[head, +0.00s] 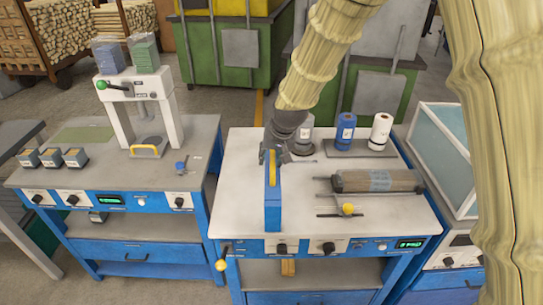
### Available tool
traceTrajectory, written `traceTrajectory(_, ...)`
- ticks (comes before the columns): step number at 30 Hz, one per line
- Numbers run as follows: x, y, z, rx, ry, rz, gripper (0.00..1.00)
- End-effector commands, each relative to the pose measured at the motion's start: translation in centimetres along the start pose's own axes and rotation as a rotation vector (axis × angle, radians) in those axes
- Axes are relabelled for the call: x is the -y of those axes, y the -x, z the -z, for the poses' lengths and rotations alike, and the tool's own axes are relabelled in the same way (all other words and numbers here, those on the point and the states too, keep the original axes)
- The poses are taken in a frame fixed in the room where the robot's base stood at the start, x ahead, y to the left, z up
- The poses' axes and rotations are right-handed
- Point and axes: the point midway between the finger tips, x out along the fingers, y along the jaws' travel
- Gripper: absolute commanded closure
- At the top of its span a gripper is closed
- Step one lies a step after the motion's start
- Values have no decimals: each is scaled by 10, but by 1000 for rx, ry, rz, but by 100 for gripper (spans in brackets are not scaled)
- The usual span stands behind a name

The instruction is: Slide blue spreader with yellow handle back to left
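The blue spreader (272,212) is a narrow upright blue block lying front to back near the left side of the right-hand workbench's pale top (240,175). Its yellow handle (273,180) runs along its upper part. My gripper (273,156) is at the far end of the spreader, close over the handle. Its fingers are small and dark here, and partly hidden by the arm, so I cannot tell whether they are open, shut or touching the handle.
A dark roller (377,181) and a yellow-knobbed tool (348,209) lie to the spreader's right. A blue spool (346,131) and a white spool (381,130) stand at the back. A press (140,95) stands on the left bench, across a gap.

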Motion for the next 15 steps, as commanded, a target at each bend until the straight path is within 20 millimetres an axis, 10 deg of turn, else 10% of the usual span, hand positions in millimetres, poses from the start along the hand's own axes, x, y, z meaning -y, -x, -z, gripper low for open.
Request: traceTrajectory(15, 0, 37, 1, -2, 1, 0, 63)
